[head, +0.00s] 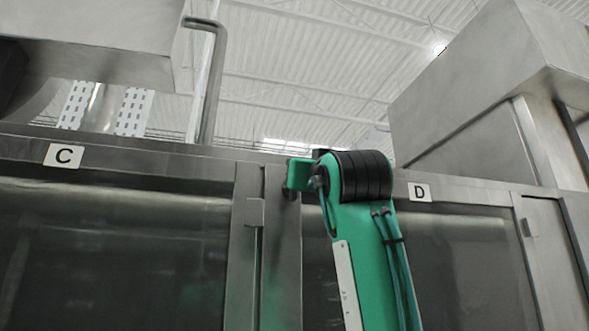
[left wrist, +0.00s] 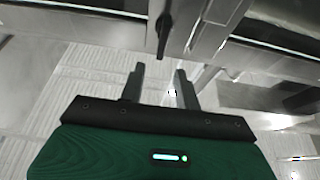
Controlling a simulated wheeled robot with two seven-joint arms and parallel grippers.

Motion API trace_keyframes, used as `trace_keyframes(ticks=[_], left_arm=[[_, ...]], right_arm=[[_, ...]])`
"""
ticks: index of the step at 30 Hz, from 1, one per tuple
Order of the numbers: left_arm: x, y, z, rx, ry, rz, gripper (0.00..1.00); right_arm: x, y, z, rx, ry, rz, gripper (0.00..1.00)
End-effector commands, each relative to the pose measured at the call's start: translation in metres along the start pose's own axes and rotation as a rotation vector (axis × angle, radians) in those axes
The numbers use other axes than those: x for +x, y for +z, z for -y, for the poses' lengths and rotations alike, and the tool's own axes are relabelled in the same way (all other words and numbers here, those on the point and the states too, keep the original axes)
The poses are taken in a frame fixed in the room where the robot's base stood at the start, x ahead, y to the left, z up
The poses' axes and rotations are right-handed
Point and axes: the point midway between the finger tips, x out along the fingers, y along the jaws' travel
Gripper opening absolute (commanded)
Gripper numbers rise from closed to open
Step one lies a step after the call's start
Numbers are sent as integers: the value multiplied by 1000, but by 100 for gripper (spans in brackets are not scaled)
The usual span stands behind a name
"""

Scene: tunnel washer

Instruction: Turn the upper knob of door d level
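Door D (head: 455,245) is a dark glossy panel under a white label D (head: 419,192) in the head view. A dark, elongated knob (left wrist: 164,34) shows at the top middle of the left wrist view, its long side running nearly up and down in the picture. My left gripper (left wrist: 160,77) is open and empty, its two dark fingers pointing at the knob from a short distance, with no contact visible. In the head view my green arm covers part of door D's left side, and no gripper fingers can be made out there. My right gripper is in neither view.
Door C (head: 110,250) with its label C (head: 64,156) is on the left. A metal post with a hinge (head: 255,212) stands between the doors. A bent pipe (head: 212,80) rises above, and a large metal housing (head: 480,75) overhangs at upper right.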

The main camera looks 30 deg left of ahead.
Motion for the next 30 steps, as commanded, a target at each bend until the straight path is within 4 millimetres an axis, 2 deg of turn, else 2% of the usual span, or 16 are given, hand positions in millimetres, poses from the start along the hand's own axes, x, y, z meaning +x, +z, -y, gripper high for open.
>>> trace_keyframes(ticks=[1, 6, 13, 19, 28, 29, 30], left_arm=[[15, -5, 1, 2, -3, 2, 33], [49, -5, 0, 3, -2, 2, 33], [83, -4, 0, 2, -1, 0, 33], [97, -1, 0, 1, 0, 0, 33], [98, 0, 0, 1, 0, 0, 33], [98, 0, 0, 1, 0, 0, 31], [98, 0, 0, 1, 0, 0, 23]], right_arm=[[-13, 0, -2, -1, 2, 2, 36], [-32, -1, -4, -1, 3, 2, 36], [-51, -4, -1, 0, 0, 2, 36], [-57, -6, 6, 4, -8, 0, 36], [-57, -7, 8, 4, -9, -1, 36], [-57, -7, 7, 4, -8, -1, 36], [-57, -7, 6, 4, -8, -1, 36]])
